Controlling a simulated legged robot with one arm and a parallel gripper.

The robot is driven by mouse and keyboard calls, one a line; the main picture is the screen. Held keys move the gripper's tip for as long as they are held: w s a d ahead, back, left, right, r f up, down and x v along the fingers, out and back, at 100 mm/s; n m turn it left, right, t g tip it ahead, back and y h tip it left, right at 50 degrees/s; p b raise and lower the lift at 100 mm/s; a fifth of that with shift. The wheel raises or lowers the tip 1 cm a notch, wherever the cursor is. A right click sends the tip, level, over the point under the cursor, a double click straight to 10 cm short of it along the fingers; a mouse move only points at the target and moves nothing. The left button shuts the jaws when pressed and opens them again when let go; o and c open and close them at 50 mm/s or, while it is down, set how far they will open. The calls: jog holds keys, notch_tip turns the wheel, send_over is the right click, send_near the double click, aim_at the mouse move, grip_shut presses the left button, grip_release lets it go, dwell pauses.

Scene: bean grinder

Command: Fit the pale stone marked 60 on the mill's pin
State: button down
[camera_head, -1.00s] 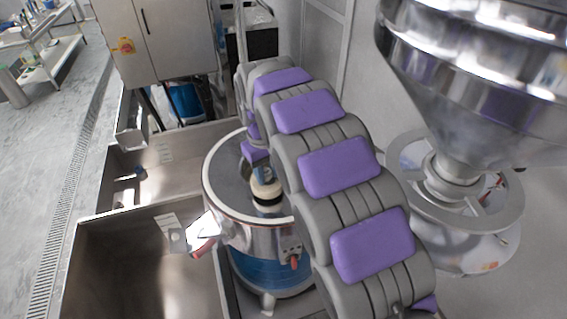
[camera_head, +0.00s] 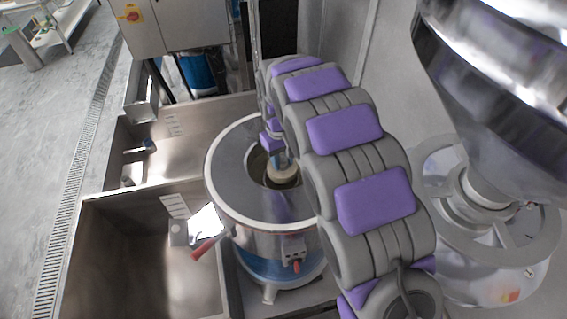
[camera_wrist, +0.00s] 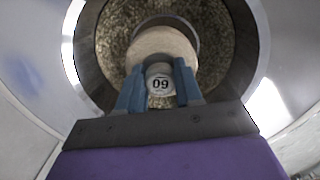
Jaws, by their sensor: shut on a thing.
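My gripper (camera_wrist: 158,78) is shut on the neck of the pale stone (camera_wrist: 163,46). The neck's end cap reads 60, upside down in the wrist view. The stone is a round cream disc, in or just over the round opening of the steel mill (camera_head: 228,185). In the head view the stone (camera_head: 284,176) shows below my blue fingers (camera_head: 280,158), inside the rim of the opening. Grainy brown material lines the opening around it in the wrist view. The mill's pin is hidden, so I cannot tell whether the stone touches it.
Steel sinks (camera_head: 130,245) stand left of the mill. A red-handled object (camera_head: 205,247) lies near the mill's left side. A large steel hopper (camera_head: 500,95) over a round base (camera_head: 490,265) stands at right. A control cabinet (camera_head: 175,28) is behind.

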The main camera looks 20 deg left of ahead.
jog(key=shift+s+a+f, duration=0.1)
jog(key=shift+a+f, duration=0.25)
jog(key=shift+f, duration=0.3)
jog(key=shift+a+f, duration=0.35)
jog(key=shift+f, duration=0.25)
jog(key=shift+d+f, duration=0.1)
jog(key=shift+f, duration=0.1)
jog(key=shift+d, duration=0.45)
jog(key=c, duration=1.1)
grip_release()
jog(key=shift+d, duration=0.1)
jog(key=o, duration=0.3)
jog(key=shift+o, duration=0.2)
jog(key=shift+a, duration=0.45)
jog(key=r, duration=0.7)
jog(key=r+b, duration=0.1)
jog(key=r, duration=0.2)
jog(key=shift+w+r, duration=0.2)
jog(key=shift+w, duration=0.05)
jog(key=shift+a+r, duration=0.2)
jog(key=shift+r, duration=0.6)
jog(key=shift+d, duration=0.2)
